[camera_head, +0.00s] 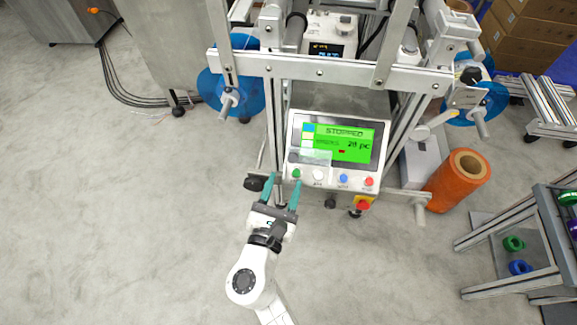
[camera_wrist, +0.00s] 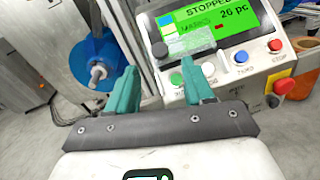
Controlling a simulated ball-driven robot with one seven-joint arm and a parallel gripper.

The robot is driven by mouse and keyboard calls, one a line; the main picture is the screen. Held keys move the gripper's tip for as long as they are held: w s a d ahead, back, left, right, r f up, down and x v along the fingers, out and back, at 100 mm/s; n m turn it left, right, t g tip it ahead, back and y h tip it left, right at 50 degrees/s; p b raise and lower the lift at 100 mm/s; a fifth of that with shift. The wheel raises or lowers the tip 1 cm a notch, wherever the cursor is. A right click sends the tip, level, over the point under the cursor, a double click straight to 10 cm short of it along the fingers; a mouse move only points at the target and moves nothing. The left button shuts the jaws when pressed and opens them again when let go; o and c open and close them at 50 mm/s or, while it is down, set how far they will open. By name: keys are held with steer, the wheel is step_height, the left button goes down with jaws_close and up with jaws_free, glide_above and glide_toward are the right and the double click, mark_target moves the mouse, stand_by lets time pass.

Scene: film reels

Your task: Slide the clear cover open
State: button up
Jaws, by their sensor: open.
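The control panel (camera_head: 292,140) has a green screen reading "STOPPED" and a row of buttons below it. A small clear cover (camera_head: 315,157) lies over the panel's lower left, at the screen's lower edge above the green and white buttons. It also shows as a pale see-through plate in the wrist view (camera_wrist: 199,42). My gripper (camera_head: 284,182) is open with green fingers, just in front of the panel's lower left corner. In the wrist view, the fingers (camera_wrist: 160,76) are spread and empty. The right finger overlaps the green button's area; I cannot tell whether it touches the panel.
A red knob on a yellow base (camera_head: 363,203) sticks out below the panel's right side. Blue reels (camera_head: 215,88) flank the metal frame. An orange roll (camera_head: 455,182) stands right. The floor in front is clear.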

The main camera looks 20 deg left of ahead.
steer(key=shift+s+d, duration=0.15)
steer(key=shift+s, duration=0.85)
steer(key=shift+s+d, duration=0.1)
steer(key=shift+s, duration=0.9)
steer(key=w+d+f+m+g+h, duration=0.1)
steer(key=d+m+g+h, duration=0.15)
steer(key=d+m, duration=0.4)
steer(key=w+d+m+g+h, duration=0.1)
steer(key=w+d+m+h, duration=0.15)
steer(key=d, duration=0.65)
steer(key=w+d+f+m+g+h, duration=0.1)
steer(key=d+m+g+h, duration=0.1)
steer(key=d+m+h, duration=0.35)
steer(key=s+d+f+m+g+y, duration=0.25)
steer(key=s+d+m+g, duration=0.25)
steer(key=s+d+m, duration=0.4)
steer(key=s+d+f+m+g+y, duration=0.1)
steer(key=s+d+f+m+g, duration=0.3)
steer(key=d+m, duration=0.55)
steer(key=s+d+r+m+g+y, duration=0.2)
steer(key=s+m+y, duration=0.15)
steer(key=s, duration=0.45)
step_height(320, 180, up, 20)
steer(key=p, duration=2.1)
steer(key=shift+s+a+y, duration=0.15)
steer(key=shift+s+y, duration=0.05)
steer(key=shift+y, duration=0.15)
